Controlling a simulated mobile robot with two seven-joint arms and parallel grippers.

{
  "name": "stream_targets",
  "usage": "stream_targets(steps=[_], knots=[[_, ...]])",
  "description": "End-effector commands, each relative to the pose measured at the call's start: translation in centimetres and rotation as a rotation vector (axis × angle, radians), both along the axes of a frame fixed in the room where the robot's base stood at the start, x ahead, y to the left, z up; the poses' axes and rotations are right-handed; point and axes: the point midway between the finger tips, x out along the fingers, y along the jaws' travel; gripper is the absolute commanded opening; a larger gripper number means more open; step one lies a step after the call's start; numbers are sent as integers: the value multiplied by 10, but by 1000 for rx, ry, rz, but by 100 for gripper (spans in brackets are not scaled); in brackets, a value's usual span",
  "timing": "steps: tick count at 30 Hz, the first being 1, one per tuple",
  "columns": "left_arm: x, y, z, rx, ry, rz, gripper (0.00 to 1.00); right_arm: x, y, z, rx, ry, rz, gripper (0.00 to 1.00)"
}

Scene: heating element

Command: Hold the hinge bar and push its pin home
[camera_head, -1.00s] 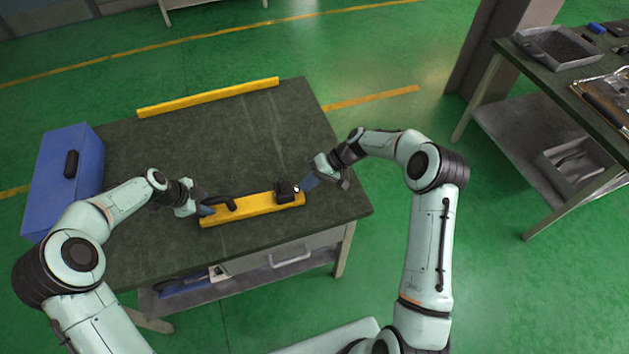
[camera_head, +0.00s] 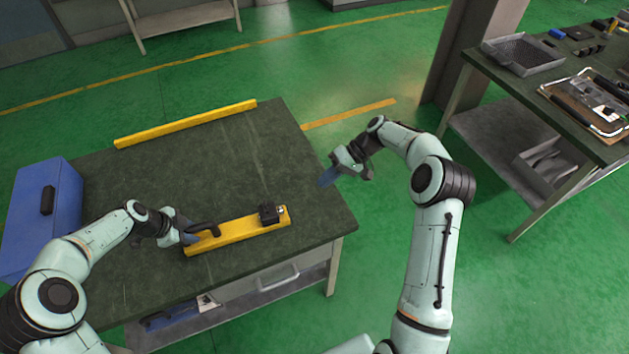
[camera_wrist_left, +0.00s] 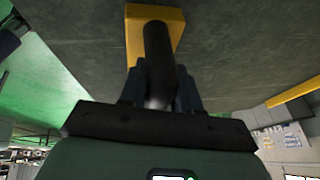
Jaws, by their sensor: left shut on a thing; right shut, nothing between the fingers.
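The hinge bar is a yellow bar (camera_head: 245,230) lying on the dark table, with a black handle (camera_head: 207,230) at its left end and a black block (camera_head: 268,214) near its right end. A small light round piece, apparently the pin (camera_head: 281,210), shows at the block's right side; how deep it sits I cannot tell. My left gripper (camera_head: 188,237) is shut on the handle, which also shows between its fingers in the left wrist view (camera_wrist_left: 159,60). My right gripper (camera_head: 325,178) is shut and empty, up and right of the block and apart from it.
A yellow strip (camera_head: 185,124) runs along the table's far edge. A blue box (camera_head: 40,215) stands at the table's left. Another table at right holds a grey tray (camera_head: 523,57). The middle of the dark table (camera_head: 190,175) is clear.

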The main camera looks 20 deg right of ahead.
Motion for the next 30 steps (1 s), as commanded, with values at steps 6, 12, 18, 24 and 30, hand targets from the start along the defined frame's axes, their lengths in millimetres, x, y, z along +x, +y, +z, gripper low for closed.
stream_targets(steps=[6,12,18,24,30], knots=[[1,1,1,0,-3,3,38,0,0,0,0,-1,-1,0],[1,1,1,0,-2,2,62,0,0,0,0,-1,-1,0],[0,2,2,1,-2,1,62,0,0,0,0,-1,-1,0],[-3,12,26,1,-6,3,62,0,0,0,0,-1,-1,0],[-10,30,66,2,-7,3,62,0,0,0,0,-1,-1,0]])
